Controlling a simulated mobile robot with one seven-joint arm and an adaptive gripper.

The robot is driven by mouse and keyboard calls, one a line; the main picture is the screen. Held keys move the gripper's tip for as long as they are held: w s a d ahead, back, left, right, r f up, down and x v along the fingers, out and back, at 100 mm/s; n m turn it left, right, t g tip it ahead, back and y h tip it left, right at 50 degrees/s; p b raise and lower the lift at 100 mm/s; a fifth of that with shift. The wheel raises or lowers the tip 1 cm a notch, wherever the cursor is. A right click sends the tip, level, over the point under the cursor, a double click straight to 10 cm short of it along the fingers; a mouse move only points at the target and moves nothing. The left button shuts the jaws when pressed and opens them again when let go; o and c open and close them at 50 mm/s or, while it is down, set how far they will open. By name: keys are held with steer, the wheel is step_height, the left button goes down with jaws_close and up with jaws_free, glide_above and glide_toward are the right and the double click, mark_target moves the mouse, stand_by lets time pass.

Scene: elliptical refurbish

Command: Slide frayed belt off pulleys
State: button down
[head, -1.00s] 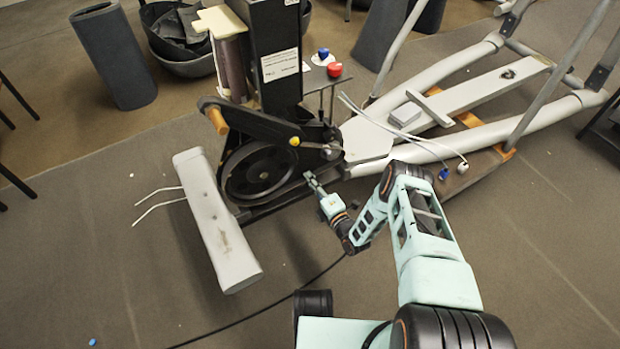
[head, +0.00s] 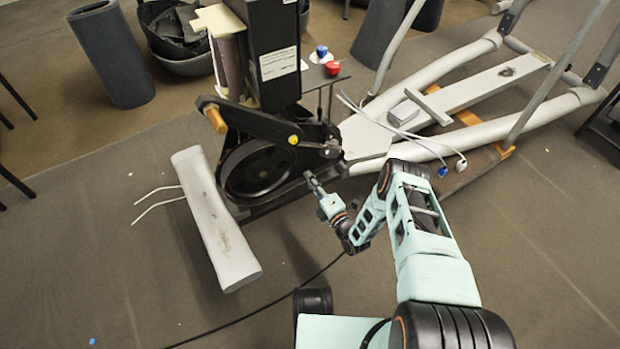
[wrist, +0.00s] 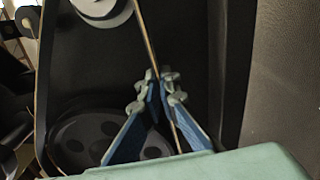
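The frayed belt (wrist: 148,35) shows in the wrist view as a thin tan strand running down from a small pale pulley (wrist: 100,10) and past my gripper (wrist: 160,85). Another strand (wrist: 41,85) runs along the left. A large dark pulley (wrist: 105,140) with round holes sits at the lower left, partly hidden by my finger. My blue fingers converge, and their grey tips look closed around the right strand. In the head view my gripper (head: 310,180) is beside the large black pulley (head: 258,168), at its right; the belt is too thin to make out there.
The elliptical's black upright (head: 272,60) and lever (head: 255,125) stand above the pulley. A pale foot bar (head: 218,220) lies at left, and grey rails (head: 400,135) extend right. A black cable (head: 250,315) crosses the floor; open floor lies in front.

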steer(key=shift+p+v, duration=0.35)
steer(key=shift+v, duration=0.6)
stand_by(1.6)
